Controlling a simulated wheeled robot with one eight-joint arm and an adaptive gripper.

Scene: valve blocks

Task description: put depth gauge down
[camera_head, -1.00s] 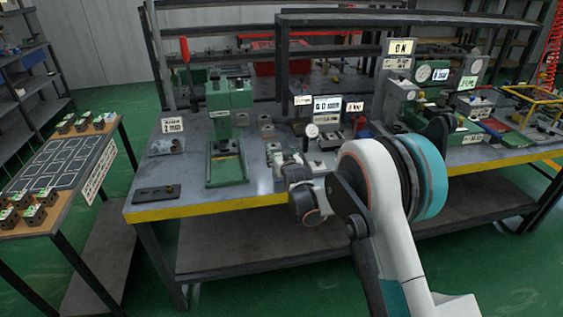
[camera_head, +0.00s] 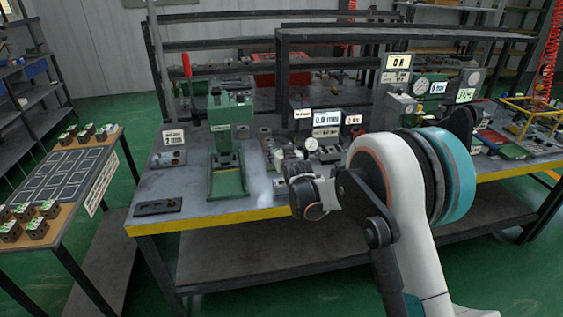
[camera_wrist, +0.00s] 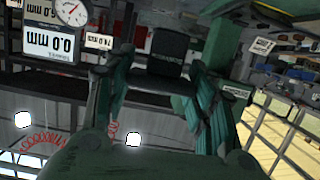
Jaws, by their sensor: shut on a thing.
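My gripper (camera_wrist: 160,78) shows in the wrist view with its two green fingers around a dark, block-like thing, the depth gauge (camera_wrist: 160,50). The gauge's full shape is hard to make out in the dim picture. In the head view my wrist is over the bench's front edge, and the fingers and gauge are mostly hidden behind it. A white round dial (camera_head: 311,144) stands on the bench just beyond, below a 0.0 mm display (camera_head: 326,118). The dial (camera_wrist: 72,12) and display (camera_wrist: 48,45) also show at the wrist view's upper left.
The grey bench (camera_head: 268,205) has a yellow front edge. A green press (camera_head: 230,150) stands left of my wrist, and a dark plate (camera_head: 158,207) lies at the front left. A side table (camera_head: 62,172) holds several small blocks.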

